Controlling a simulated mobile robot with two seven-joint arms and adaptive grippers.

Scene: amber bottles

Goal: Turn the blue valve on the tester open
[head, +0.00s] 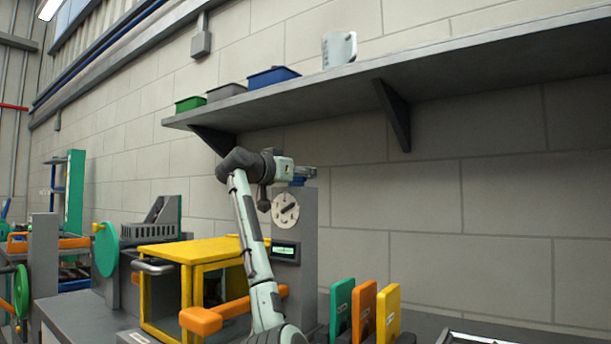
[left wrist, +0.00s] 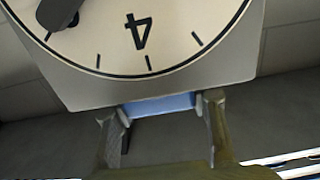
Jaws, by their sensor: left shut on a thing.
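The tester (head: 309,240) is a grey column with a round pale dial (head: 286,209) and a small green display (head: 285,250). The blue valve (head: 298,182) is at the column's top, small and partly hidden by my gripper. My left gripper (head: 304,172) is at the valve, its arm rising from the bottom of the head view. In the left wrist view, the fingers of my left gripper (left wrist: 161,112) are on both sides of the blue valve (left wrist: 160,104), shut on it, beside the dial (left wrist: 150,45). The valve's exact angle is hard to tell. My right gripper is not in view.
A shelf (head: 420,62) with small bins and a mug (head: 339,49) runs above the arm. A yellow frame (head: 190,252) stands left of the tester. Green, orange and yellow upright panels (head: 363,310) stand to its lower right.

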